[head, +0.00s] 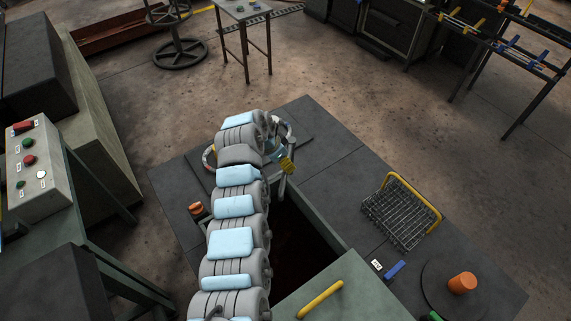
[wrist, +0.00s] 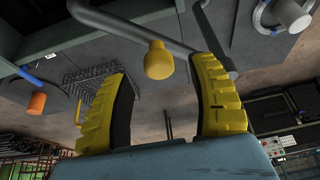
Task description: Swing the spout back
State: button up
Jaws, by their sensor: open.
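The spout looks like a bent grey pipe (wrist: 130,27) with a yellow knob (wrist: 158,60), seen in the wrist view. My gripper (wrist: 162,75) is open, with ribbed yellow fingers on either side of the knob in the picture. I see no clear contact, and I cannot tell how far beyond the fingertips the knob lies. In the head view my gripper (head: 287,164) is mostly hidden behind my arm, beside a grey upright pipe (head: 283,185) at the edge of the dark opening. The knob cannot be made out there.
A dark pit (head: 300,245) opens in the deck, with a lid (head: 345,290) bearing a yellow handle. A wire basket (head: 400,215) and an orange knob (head: 462,283) stand to the right. A button box (head: 36,170) is at left. The deck right of the pit is partly clear.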

jog(key=shift+x, duration=1.2)
jog(key=shift+s, duration=0.1)
jog(key=shift+c, duration=0.2)
grip_shut()
